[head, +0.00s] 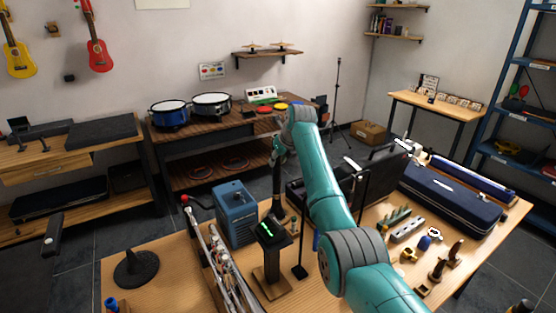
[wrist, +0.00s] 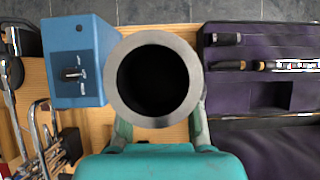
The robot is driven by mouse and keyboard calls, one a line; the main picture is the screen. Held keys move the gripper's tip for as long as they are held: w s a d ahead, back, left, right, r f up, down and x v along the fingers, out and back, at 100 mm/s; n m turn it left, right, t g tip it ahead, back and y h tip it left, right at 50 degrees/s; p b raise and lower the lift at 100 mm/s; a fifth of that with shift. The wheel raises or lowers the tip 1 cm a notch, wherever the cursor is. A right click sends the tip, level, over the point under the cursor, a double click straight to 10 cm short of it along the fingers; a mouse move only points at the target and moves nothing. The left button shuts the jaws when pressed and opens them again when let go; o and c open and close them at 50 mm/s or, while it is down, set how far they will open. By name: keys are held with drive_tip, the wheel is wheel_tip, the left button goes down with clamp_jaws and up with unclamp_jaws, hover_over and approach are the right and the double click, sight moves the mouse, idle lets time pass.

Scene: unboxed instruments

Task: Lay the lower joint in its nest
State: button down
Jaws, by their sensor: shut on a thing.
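My gripper (head: 279,158) is shut on a dark tubular piece, the lower joint (head: 277,190), which hangs upright below it. In the wrist view the joint's round end (wrist: 185,75), a grey ring around a black bore, faces the camera, between the fingers (wrist: 160,130); its length is hidden behind that end. The open instrument case (wrist: 225,95) is to the right in the wrist view, lined in purple, with dark pieces lying in its upper part and an empty-looking rectangular recess (wrist: 270,95). In the head view my arm covers part of the case (head: 297,196).
A blue box (head: 237,213) stands left of the joint, close by; it also shows in the wrist view (wrist: 78,60). Brass instruments (wrist: 45,140) lie left. A closed blue case (head: 452,198) lies right.

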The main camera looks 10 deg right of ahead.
drive_tip(key=shift+s+f, duration=0.1)
drive_tip(key=shift+f, duration=0.8)
idle(0.5)
drive_tip(key=c, duration=0.8)
unclamp_jaws()
drive_tip(key=shift+f, duration=0.1)
drive_tip(key=shift+o, duration=0.4)
drive_tip(key=shift+r, duration=0.2)
drive_tip(key=shift+r, duration=0.1)
drive_tip(key=shift+c, duration=0.5)
drive_tip(key=shift+s+d+r, duration=0.1)
drive_tip(key=shift+s+r, duration=0.1)
drive_tip(key=shift+r, duration=0.4)
drive_tip(key=shift+v, duration=2.35)
drive_tip(key=shift+s, duration=0.1)
drive_tip(key=shift+f, duration=0.1)
